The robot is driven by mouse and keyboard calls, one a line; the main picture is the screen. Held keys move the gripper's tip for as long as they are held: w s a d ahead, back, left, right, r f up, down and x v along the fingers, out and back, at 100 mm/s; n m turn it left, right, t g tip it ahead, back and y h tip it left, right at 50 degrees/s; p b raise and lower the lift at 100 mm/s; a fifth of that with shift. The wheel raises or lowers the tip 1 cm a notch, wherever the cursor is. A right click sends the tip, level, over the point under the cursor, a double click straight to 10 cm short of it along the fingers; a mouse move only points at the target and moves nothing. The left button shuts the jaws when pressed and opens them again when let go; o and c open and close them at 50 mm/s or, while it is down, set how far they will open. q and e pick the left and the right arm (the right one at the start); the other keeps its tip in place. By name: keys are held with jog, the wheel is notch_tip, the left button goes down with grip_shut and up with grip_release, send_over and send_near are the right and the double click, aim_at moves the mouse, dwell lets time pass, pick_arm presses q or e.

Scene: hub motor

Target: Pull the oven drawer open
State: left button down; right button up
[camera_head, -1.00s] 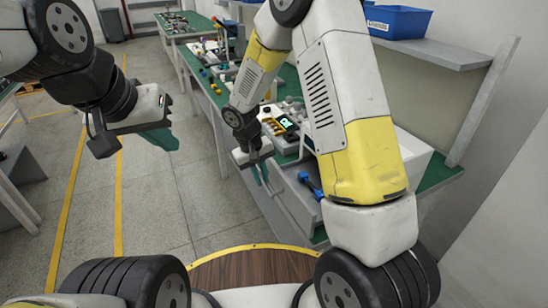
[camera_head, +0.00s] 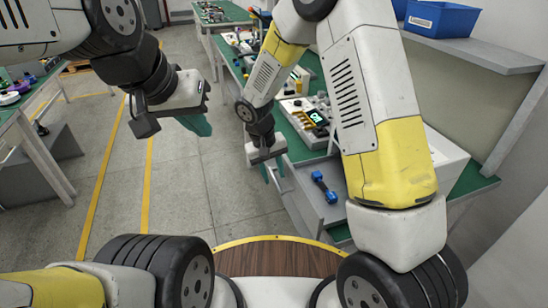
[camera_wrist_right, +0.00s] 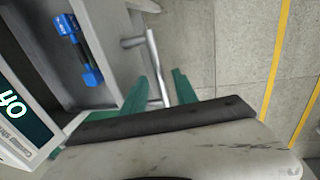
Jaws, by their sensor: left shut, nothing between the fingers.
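The oven drawer (camera_head: 303,196) stands pulled out from the grey-white oven on the bench, with a blue tool (camera_head: 325,188) lying inside. The drawer also shows at the upper left of the right wrist view (camera_wrist_right: 60,68). My right gripper (camera_head: 268,172) is at the drawer's front. In the right wrist view its green fingers (camera_wrist_right: 160,80) stand apart on either side of the metal handle bar (camera_wrist_right: 155,62), with visible gaps. My left gripper (camera_head: 200,128) is shut and empty, over the floor away from the drawer.
A lit display (camera_head: 316,117) faces up on the bench beside the drawer. Another table (camera_head: 30,140) stands at the left. The floor between the tables is clear.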

notch_tip(320, 180, up, 8)
jog(key=a, duration=0.1)
jog(key=shift+s+a+f, duration=0.15)
jog(key=shift+s+a, duration=0.05)
jog(key=shift+s, duration=0.05)
dwell(0.4)
jog(key=s+d+r+m+t+y, duration=0.2)
jog(key=s+d+r, duration=0.3)
jog(key=d+r, duration=0.65)
jog(key=s+d+r+t+y, duration=0.1)
jog(key=s+d+r, duration=0.1)
jog(key=s+r, duration=0.2)
jog(key=s+d+r+m+t+y, duration=0.1)
jog(key=s+d+r+t, duration=0.1)
jog(key=s+r, duration=0.3)
jog(key=s+d, duration=0.1)
jog(key=s, duration=0.3)
jog(key=shift+d, duration=0.25)
